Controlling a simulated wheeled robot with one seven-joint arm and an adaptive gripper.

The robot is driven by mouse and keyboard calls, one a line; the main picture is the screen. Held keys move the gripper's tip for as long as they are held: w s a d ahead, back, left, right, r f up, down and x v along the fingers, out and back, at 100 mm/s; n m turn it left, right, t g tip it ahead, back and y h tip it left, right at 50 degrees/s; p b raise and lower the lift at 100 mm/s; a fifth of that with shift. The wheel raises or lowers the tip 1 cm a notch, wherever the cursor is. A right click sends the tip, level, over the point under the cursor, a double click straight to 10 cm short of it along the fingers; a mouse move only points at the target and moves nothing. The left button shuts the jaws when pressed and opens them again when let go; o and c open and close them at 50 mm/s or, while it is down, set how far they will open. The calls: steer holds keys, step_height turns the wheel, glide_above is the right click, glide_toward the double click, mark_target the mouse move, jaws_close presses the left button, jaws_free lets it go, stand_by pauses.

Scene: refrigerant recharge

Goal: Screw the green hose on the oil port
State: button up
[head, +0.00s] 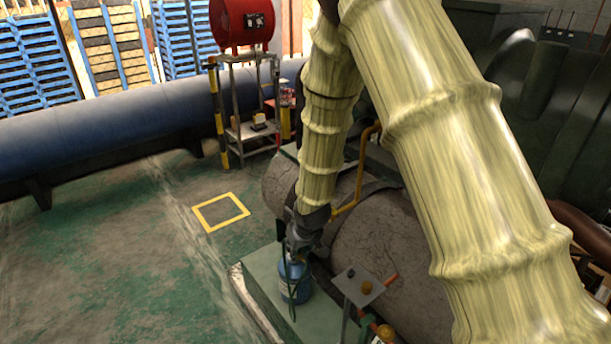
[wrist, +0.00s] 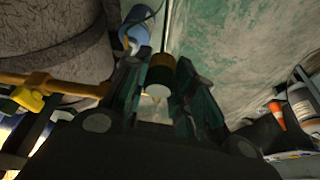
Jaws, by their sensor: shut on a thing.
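My gripper (head: 298,252) hangs low in front of the cracked grey tank, above and beside a blue canister. In the wrist view, my gripper (wrist: 160,92) is shut on a short fitting (wrist: 158,78) with a dark, brownish-green body and a pale end, apparently the green hose's end. A thin dark line runs up from it. In the head view, a dark green hose (head: 292,303) hangs below the gripper in front of the canister. The oil port cannot be made out for certain. The wrist view shows a brass pipe with a yellow part (wrist: 28,98) at left.
The blue canister (head: 300,290) stands on a pale green plinth (head: 262,290). The grey tank (head: 385,235) is close on the right. A small stand (head: 353,280) carries a brass-coloured piece. The green floor at left is clear.

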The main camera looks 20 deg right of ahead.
steer(key=w+d+r+n+p, duration=0.1)
steer(key=w+d+r+p, duration=0.2)
steer(key=r, duration=0.4)
steer(key=w+d+r+p, duration=0.2)
steer(key=w+r+p, duration=0.1)
steer(key=w+r, duration=0.3)
steer(key=shift+s+a+f, duration=0.1)
steer(key=shift+s+f, duration=0.15)
steer(key=shift+f, duration=0.65)
steer(key=shift+s+a+f, duration=0.1)
steer(key=shift+s+f, duration=0.1)
steer(key=shift+f, duration=0.65)
steer(key=shift+s+f, duration=0.25)
steer(key=shift+f, duration=0.65)
steer(key=shift+r, duration=0.1)
steer(key=shift+s, duration=0.1)
steer(key=shift+f+b, duration=0.8)
steer(key=shift+f, duration=0.2)
steer(key=shift+f+m+b, duration=0.1)
steer(key=shift+m+b, duration=0.2)
steer(key=shift+b, duration=0.1)
